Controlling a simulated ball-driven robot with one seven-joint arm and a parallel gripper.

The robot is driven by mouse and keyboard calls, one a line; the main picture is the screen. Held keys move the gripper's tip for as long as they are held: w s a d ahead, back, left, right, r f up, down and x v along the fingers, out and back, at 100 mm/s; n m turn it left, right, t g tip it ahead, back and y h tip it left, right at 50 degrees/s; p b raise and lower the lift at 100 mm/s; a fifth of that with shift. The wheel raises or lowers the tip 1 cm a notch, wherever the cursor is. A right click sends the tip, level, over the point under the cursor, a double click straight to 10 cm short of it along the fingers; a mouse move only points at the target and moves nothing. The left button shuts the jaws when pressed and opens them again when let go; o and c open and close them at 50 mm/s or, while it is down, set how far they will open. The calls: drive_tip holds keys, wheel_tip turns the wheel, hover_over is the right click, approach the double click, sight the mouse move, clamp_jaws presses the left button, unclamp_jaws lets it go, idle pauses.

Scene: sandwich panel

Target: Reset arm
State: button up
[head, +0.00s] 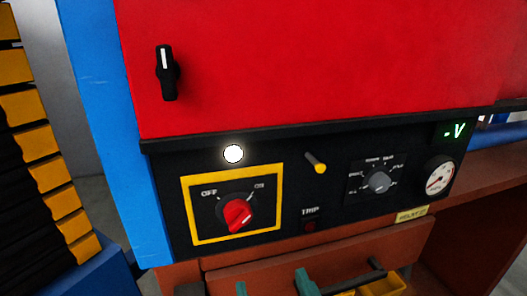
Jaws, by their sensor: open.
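Two teal fingertips of my gripper (272,285) show at the bottom edge of the head view, apart from each other with nothing seen between them. They are below the black control panel (270,177), in front of the red-brown drawer front (320,258). The rest of my gripper and arm is out of the picture. The panel's red rotary switch (238,215), in a yellow frame, is tilted toward the ON label. A round white lamp (233,153) above it looks lit.
Above the panel is a red cabinet door (320,60) with a black latch (166,72). The panel carries a yellow-tipped lever (316,162), a grey selector (378,181) and a dial gauge (439,177). A dark drawer handle (358,277) and a yellow tray (393,284) are low right.

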drive_tip(key=s+d+f+m+g+h, duration=0.15)
drive_tip(key=d+f+g, duration=0.25)
drive_tip(key=d+f, duration=0.55)
drive_tip(key=w+d+f+g+h, duration=0.1)
drive_tip(key=d+f+g+h, duration=0.25)
drive_tip(key=d+f, duration=0.6)
drive_tip(key=s+d+f+m+g, duration=0.1)
drive_tip(key=s+d+f+g, duration=0.2)
drive_tip(key=s+f, duration=0.5)
drive_tip(key=s+d+f+g, duration=0.3)
drive_tip(key=s+f+g, duration=0.2)
drive_tip(key=s+f, duration=0.4)
drive_tip(key=shift+d+m+y, duration=0.35)
drive_tip(key=shift+d+y, duration=0.05)
drive_tip(key=shift+w, duration=0.15)
drive_tip(key=shift+c, duration=0.5)
